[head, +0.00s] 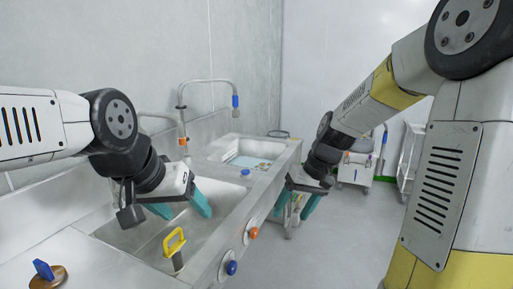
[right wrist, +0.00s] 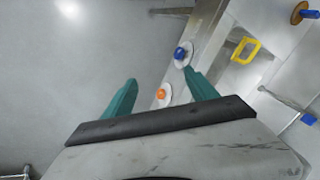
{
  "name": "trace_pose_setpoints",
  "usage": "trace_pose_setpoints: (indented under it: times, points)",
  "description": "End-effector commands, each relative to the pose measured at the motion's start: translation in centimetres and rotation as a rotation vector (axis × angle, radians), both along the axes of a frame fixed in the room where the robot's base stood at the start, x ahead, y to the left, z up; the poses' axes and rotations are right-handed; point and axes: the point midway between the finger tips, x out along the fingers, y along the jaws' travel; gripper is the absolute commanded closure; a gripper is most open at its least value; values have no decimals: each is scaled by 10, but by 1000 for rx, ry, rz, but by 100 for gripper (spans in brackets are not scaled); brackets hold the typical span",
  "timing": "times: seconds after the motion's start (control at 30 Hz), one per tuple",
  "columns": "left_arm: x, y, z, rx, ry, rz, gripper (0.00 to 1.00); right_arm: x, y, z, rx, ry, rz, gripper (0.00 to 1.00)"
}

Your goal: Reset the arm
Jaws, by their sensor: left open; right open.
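My left gripper (head: 180,208) comes in from the left in the head view and hangs over the near steel basin (head: 128,240). Its two teal fingers are spread, with nothing seen between them. My right gripper (head: 297,206) hangs in front of the sink unit's front edge, out over the aisle, fingers pointing down. In the right wrist view, its teal fingers (right wrist: 160,80) are wide apart and empty, with the floor and sink front beyond them. My right arm hides part of the back of the room.
A yellow-handled tool (head: 174,243) stands at the near basin. A blue-topped brown knob (head: 46,275) is at the near left. Orange (head: 253,233) and blue (head: 231,267) knobs stick out of the sink front. A white cart (head: 356,168) stands behind. The floor (head: 340,225) at right is clear.

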Motion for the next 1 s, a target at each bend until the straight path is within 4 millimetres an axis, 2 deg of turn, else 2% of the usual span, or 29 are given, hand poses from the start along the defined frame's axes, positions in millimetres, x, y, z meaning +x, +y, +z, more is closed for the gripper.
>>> trace_pose_setpoints:
  times: [0.03,0.2,0.3,0.5,0.7,1.0]
  points:
    - [0,0,0,0,0,0,33,-13,-3,18,-35,-41,-11,33]
    - [0,0,0,0,0,0,33,-57,-16,62,-110,-152,-76,33]
    - [0,0,0,0,0,0,33,-85,-24,82,-129,-223,-118,33]
    - [0,0,0,0,0,0,33,-131,-37,104,-120,-338,-193,33]
    - [0,0,0,0,0,0,33,-152,-43,109,-99,-389,-229,33]
    - [0,0,0,0,0,0,33,-154,-44,109,-97,-392,-232,33]
